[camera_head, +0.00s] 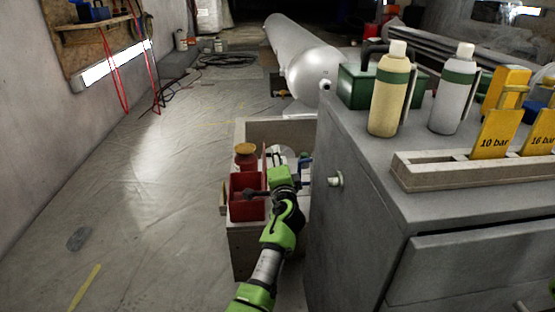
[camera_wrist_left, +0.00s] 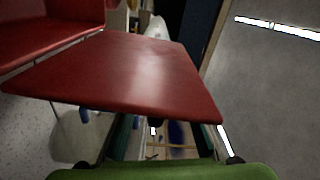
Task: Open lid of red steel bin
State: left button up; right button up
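The red steel bin (camera_head: 248,207) stands in a grey container left of the cabinet. In the left wrist view the flat red lid (camera_wrist_left: 130,72) fills the middle, and the red bin (camera_wrist_left: 50,28) is at upper left along a narrow seam. My left gripper (camera_head: 254,194) is at the bin's right side, close to the lid. Its fingertips are mostly hidden behind the lid in the wrist view. My right gripper is not seen.
The grey cabinet (camera_head: 345,220) stands close on the right of my left arm, with a protruding knob (camera_head: 335,180). Two bottles (camera_head: 389,95) and a green case (camera_head: 356,88) are on top. A brown-topped jar (camera_head: 246,152) is behind the bin. The floor at left is mostly clear.

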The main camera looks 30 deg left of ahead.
pick_arm(q)
notch_tip(320, 180, up, 10)
dwell(0.6)
dwell(0.4)
